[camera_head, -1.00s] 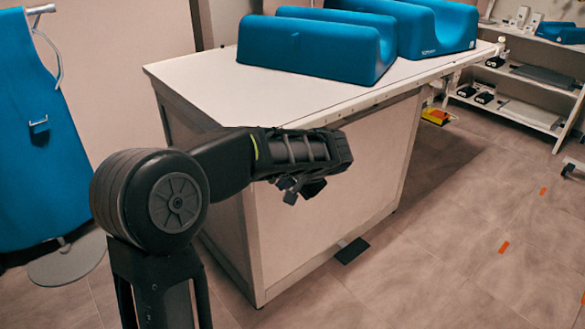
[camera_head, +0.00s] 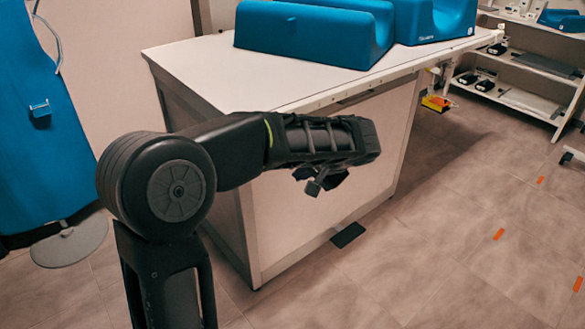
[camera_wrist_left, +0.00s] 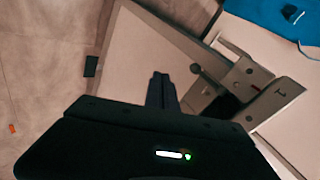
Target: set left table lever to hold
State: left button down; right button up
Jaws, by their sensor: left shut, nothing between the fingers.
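The table (camera_head: 185,62) has a white top and pale panels. It stands in the middle of the head view. My left gripper (camera_head: 322,182) is shut and empty, in front of the table's near panel and below the top edge in the picture. In the left wrist view its dark fingers (camera_wrist_left: 161,92) are together. Grey bracket-like parts (camera_wrist_left: 243,78) show beside the table edge there, to the right of the fingers and apart from them in the picture. I cannot tell whether one is the lever. No lever is clear in the head view; my arm hides part of the table.
Blue cushions (camera_head: 310,38) lie on the table. A black plate (camera_head: 348,235) lies on the floor by its base. A yellow and red item (camera_head: 437,103) shows near its far end. A blue apron (camera_head: 40,150) hangs at left, shelves (camera_head: 525,78) stand at right. The right floor is mostly open.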

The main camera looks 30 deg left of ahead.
pick_arm(q)
jog(key=d, duration=0.1)
jog(key=s+d+r, duration=0.1)
jog(key=d, duration=0.1)
jog(key=s+d+r, duration=0.1)
jog(key=d, duration=0.1)
jog(key=shift+w+d, duration=0.1)
dwell(0.4)
